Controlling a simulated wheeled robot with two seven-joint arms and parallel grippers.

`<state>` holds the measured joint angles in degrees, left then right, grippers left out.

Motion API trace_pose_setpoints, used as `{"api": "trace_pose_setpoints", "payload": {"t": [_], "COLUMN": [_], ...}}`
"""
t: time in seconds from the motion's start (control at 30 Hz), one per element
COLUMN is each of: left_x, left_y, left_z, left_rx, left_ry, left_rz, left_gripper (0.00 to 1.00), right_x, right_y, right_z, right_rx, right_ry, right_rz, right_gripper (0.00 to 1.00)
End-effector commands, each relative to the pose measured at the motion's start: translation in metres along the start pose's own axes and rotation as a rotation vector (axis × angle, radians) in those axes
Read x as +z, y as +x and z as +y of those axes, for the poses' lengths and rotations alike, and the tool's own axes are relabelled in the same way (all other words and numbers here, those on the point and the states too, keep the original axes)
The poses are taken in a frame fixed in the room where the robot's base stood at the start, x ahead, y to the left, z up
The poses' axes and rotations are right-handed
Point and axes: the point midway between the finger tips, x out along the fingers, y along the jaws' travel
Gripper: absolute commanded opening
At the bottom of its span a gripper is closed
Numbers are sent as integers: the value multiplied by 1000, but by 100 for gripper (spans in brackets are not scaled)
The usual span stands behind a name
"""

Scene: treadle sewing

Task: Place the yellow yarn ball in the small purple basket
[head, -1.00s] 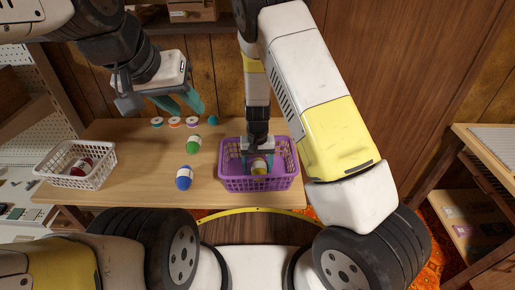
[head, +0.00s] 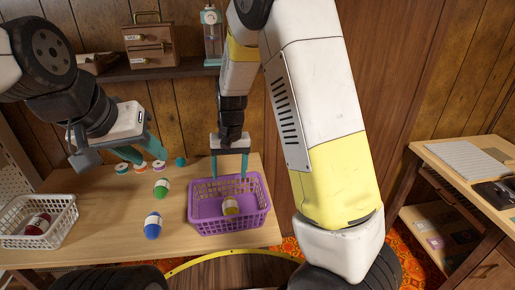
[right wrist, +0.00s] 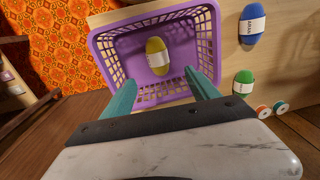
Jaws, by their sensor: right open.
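The yellow yarn ball (head: 231,206), wrapped with a white label, lies on the floor of the purple basket (head: 205,228). In the right wrist view the yarn ball (right wrist: 157,56) shows inside the basket (right wrist: 116,68), apart from my fingers. My right gripper (head: 230,170) is open and empty above the basket's far side; in the right wrist view its teal fingers (right wrist: 160,92) are spread. My left gripper (head: 145,152) is over the back left of the table, its teal fingers apart, with nothing seen between them.
A blue yarn ball (head: 153,226) and a green one (head: 161,188) stand left of the basket. Several thread spools (head: 121,168) line the table's back. A white basket (head: 62,221) with a red yarn ball (head: 38,223) is at the left. A shelf (head: 160,71) hangs behind.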

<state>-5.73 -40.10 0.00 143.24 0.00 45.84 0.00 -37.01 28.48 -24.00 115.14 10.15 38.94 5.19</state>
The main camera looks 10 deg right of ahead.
Motion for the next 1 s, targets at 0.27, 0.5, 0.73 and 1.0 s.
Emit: {"api": "trace_pose_setpoints", "payload": {"t": [0.27, 0.5, 0.73, 1.0], "left_x": [0, 0, 0, 0], "left_y": [0, 0, 0, 0], "left_z": [0, 0, 0, 0], "left_rx": [0, 0, 0, 0], "left_ry": [0, 0, 0, 0], "left_rz": [0, 0, 0, 0], "left_gripper": [36, 36, 36, 36], "right_x": [49, 114, 171, 192], "right_y": [-121, -193, -223, -228], "right_z": [39, 75, 98, 105], "right_rx": [-167, -193, -134, -93], "right_ry": [11, -11, -27, -32], "right_rz": [152, 329, 475, 525], "right_gripper": [69, 69, 69, 69]}}
